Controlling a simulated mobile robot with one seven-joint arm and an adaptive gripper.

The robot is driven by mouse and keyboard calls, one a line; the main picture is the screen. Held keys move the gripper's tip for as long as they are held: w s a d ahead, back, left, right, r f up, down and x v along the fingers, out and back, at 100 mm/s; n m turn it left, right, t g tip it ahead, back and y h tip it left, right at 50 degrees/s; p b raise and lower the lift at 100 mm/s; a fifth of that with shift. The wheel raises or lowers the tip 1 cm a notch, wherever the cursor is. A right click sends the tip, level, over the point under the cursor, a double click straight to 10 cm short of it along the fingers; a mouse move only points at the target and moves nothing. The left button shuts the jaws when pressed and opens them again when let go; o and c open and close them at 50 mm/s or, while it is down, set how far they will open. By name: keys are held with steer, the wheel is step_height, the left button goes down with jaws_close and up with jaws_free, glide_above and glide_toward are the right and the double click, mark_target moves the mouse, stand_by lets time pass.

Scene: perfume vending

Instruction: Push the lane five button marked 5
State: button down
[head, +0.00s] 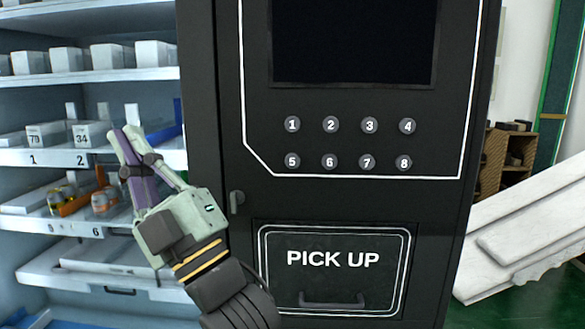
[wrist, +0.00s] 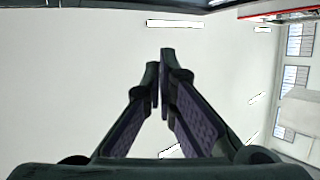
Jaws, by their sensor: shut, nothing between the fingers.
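The button marked 5 (head: 292,161) is a round dark button with a white numeral. It is at the left end of the lower button row on the black vending machine panel (head: 350,215) in the head view. My gripper (head: 125,138) is shut and empty, pointing up, to the left of the button and apart from it in the picture. It appears in front of the product shelves. The wrist view shows the closed fingers (wrist: 161,60) against a pale ceiling; no button shows there.
Other buttons sit close by, with 1 (head: 292,124) above and 6 (head: 330,161) to the right. A dark screen (head: 354,40) is above them. The PICK UP door (head: 333,270) is below. A small latch (head: 236,201) sticks out at the panel's left. Stocked shelves (head: 90,76) stand left.

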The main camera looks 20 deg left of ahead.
mark_target(292, 161)
steer(key=w+d+f+n+t+h+b, duration=0.1)
steer(key=w+d+f+n+t+h, duration=0.1)
steer(key=w+d+f+n+h, duration=0.2)
steer(key=w+d+f+n+t+h, duration=0.2)
steer(key=w+d+f+n+h, duration=0.2)
steer(key=w+d, duration=0.5)
steer(key=w+f+h, duration=0.1)
steer(key=w, duration=0.1)
steer(key=shift+w+f+t+h+b, duration=0.15)
steer(key=shift+w+t+h+b, duration=0.15)
steer(key=shift+w+b, duration=0.1)
steer(key=shift+d, duration=0.1)
steer(key=shift+w+a+p, duration=0.15)
steer(key=shift+w+a, duration=0.25)
steer(key=shift+w, duration=1)
steer(key=shift+w+a+p, duration=0.15)
steer(key=shift+w+a, duration=0.3)
steer(key=shift+w, duration=0.95)
steer(key=shift+w+a+p, duration=0.15)
steer(key=shift+w+a, duration=0.25)
steer(key=shift+w, duration=1)
steer(key=shift+w, duration=0.15)
steer(key=shift+w+a+b, duration=0.1)
steer(key=shift+w+b, duration=0.15)
steer(key=shift+b, duration=0.1)
